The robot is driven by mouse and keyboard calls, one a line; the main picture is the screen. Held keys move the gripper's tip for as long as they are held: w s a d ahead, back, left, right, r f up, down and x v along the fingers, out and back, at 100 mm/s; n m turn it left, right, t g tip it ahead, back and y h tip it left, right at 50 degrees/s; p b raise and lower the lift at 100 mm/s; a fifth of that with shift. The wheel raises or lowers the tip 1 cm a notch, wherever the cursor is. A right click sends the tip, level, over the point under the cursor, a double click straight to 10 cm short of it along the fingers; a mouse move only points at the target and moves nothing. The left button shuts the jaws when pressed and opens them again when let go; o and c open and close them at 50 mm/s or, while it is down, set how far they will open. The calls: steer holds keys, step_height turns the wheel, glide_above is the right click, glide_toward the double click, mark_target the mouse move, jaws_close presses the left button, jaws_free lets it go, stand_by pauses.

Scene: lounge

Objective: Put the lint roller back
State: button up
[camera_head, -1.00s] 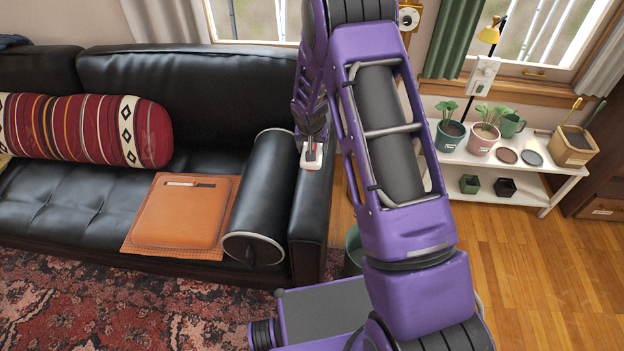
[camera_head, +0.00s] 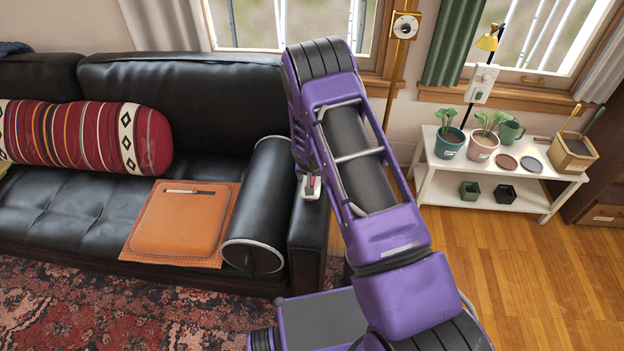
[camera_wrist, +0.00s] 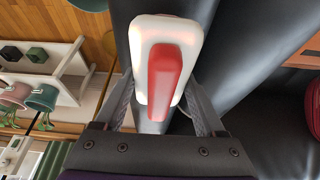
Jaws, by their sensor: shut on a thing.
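My gripper (camera_wrist: 161,112) is shut on a white, rounded block with a red bar, seemingly the lint roller (camera_wrist: 166,72). In the wrist view it sits between the two fingers, its white end towards the top. My arm hides most of the gripper in the head view.
A black bolster (camera_head: 262,205) leans beside the armrest, with an orange cushion (camera_head: 180,220) and striped pillow (camera_head: 85,135) further left. A white shelf (camera_head: 440,170) with pots stands at right. The wooden floor (camera_head: 520,270) between is clear.

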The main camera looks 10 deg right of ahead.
steer(key=shift+f, duration=0.15)
steer(key=o, duration=1.2)
steer(key=shift+c, duration=0.2)
steer(key=shift+r, duration=0.35)
steer(key=v, duration=1.1)
steer(key=shift+s+r+p, duration=0.2)
steer(key=shift+r+p, duration=0.1)
steer(key=shift+p, duration=0.05)
